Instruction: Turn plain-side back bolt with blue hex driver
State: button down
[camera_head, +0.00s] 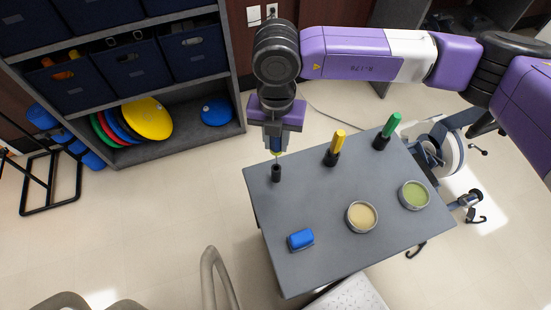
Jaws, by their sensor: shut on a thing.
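My gripper (276,133) points down over the back left corner of the grey table. It is shut on the blue hex driver (275,144), of which only a small blue part shows below the jaws. The driver is above a black holder (276,173); I cannot tell whether its tip is still inside. The recumbent stepper (447,155) stands behind the table's right side, partly hidden by the table and my arm. The plain-side back bolt cannot be made out.
The grey table (335,215) also bears a yellow driver (338,139) and a green driver (391,125) in black holders, a blue block (300,239), a tan putty tub (361,216) and a green putty tub (414,195). A shelf (180,145) stands at left; floor between is clear.

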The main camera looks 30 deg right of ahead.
jog(key=shift+r, duration=0.15)
jog(key=shift+r+p, duration=0.55)
jog(key=shift+r, duration=0.85)
jog(key=c, duration=1.9)
grip_release()
grip_shut()
